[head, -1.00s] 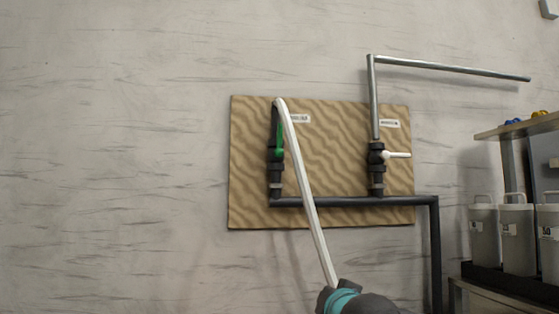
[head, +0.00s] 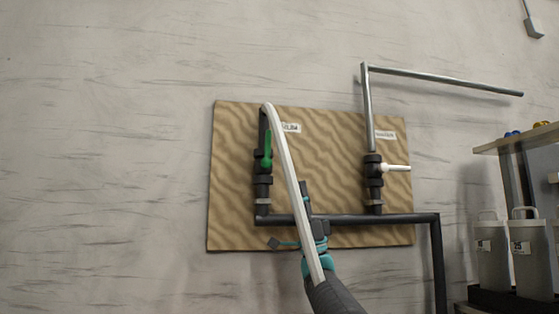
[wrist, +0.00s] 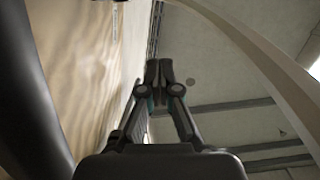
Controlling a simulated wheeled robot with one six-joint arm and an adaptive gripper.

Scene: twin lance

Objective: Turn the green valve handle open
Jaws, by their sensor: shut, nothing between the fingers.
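The green valve handle (head: 267,152) stands nearly upright along the left black vertical pipe (head: 263,190) on the wood-grain board (head: 230,225). My gripper (head: 304,186) is in front of the board, to the right of and below the handle, apart from it in the picture. Its fingers point up and are shut and empty. The wrist view shows the closed fingertips (wrist: 159,68) with nothing between them. The green handle does not show in the wrist view. The white hose partly covers my gripper in the head view.
A white hose (head: 287,165) arcs from the left pipe's top down across my arm; it also curves along the right in the wrist view (wrist: 245,40). A second valve has a white handle (head: 396,167) pointing right. A black horizontal pipe (head: 360,219) runs below. Jugs (head: 492,255) stand right.

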